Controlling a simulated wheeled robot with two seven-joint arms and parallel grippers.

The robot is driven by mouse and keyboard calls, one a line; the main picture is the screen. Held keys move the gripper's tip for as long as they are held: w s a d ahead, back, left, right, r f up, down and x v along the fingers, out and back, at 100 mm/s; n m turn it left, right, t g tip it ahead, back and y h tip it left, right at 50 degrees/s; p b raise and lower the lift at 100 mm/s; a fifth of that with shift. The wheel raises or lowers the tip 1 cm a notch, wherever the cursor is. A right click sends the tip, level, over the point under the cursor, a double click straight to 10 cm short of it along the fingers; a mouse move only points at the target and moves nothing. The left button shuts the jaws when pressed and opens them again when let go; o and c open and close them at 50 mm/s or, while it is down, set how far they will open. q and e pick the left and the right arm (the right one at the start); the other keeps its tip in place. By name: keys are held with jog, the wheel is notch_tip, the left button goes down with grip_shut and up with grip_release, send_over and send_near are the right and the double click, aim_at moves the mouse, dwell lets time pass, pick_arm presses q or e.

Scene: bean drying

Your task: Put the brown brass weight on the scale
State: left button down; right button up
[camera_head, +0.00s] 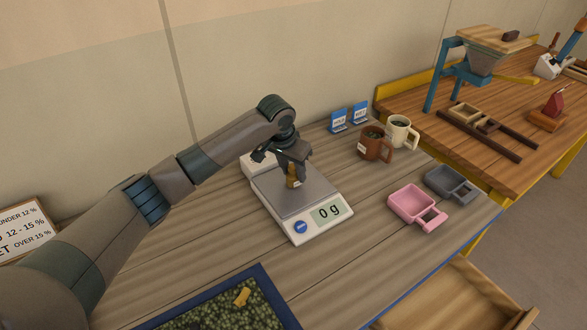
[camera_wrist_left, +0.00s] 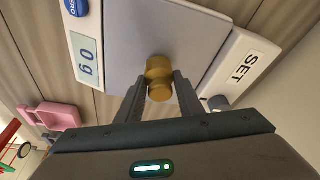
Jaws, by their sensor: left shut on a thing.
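The brown brass weight (camera_head: 292,181) is a small knobbed cylinder over the middle of the scale's grey plate in the head view. The scale (camera_head: 292,190) is white, and its display reads 0 g. My left gripper (camera_head: 291,172) is shut on the weight. In the left wrist view the weight (camera_wrist_left: 159,78) sits between the two dark fingers, with the scale plate (camera_wrist_left: 148,30) behind it. I cannot tell whether the weight's base touches the plate. My right gripper is not in view.
A pink scoop tray (camera_head: 411,203) and a grey one (camera_head: 449,184) lie right of the scale. Brown (camera_head: 374,146) and cream (camera_head: 399,134) mugs and two blue cards (camera_head: 339,120) stand behind. A blue-edged tray of beans (camera_head: 224,308) lies in front. An open wooden drawer (camera_head: 455,300) is at lower right.

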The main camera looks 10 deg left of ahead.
pick_arm(q)
jog(key=shift+f, duration=0.15)
jog(key=c, duration=1.2)
grip_release()
jog(key=b+v, duration=0.2)
jog(key=v, duration=1)
jog(key=shift+b, duration=0.35)
jog(key=shift+s, duration=0.1)
